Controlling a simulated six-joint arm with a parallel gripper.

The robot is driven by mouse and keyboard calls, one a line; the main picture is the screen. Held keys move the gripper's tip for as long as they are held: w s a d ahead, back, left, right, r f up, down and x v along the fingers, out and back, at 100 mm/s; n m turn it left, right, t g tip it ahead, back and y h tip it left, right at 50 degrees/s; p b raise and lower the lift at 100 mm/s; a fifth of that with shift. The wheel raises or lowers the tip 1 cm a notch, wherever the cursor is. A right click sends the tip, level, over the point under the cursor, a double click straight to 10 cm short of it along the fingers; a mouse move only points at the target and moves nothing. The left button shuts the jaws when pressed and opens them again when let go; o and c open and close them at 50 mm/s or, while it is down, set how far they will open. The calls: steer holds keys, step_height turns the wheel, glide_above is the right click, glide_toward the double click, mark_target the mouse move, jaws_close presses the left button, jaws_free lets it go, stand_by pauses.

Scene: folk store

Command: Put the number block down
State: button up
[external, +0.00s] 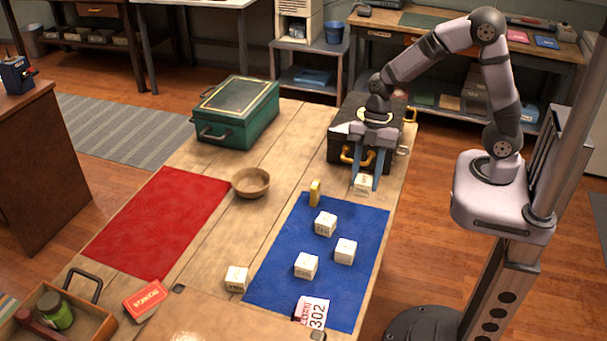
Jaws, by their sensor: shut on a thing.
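My gripper (364,182) is at the far end of the table, in front of the black case. Its blue fingers point down and are shut on a white number block (363,182), just beyond the far edge of the blue mat (290,254). I cannot tell whether the block touches the table. More white blocks stand on the blue mat: one farther back (325,223), one to the right (345,251) and one nearer (306,265). Another white block (236,279) is on bare wood left of the mat. The markings on the blocks are too small to read.
A small yellow item (315,193) stands upright at the mat's far edge. A card marked 302 (312,313) lies at its near end. A wooden bowl (251,182), red mat (160,222), green box (236,110) and black case (345,135) are also on the table.

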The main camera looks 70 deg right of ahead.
steer(key=shift+f+p, duration=0.45)
steer(key=shift+f, duration=4.5)
steer(key=shift+f+b, duration=0.2)
steer(key=shift+b, duration=0.1)
steer(key=o, duration=1)
steer(key=shift+o, duration=0.2)
steer(key=shift+r, duration=0.2)
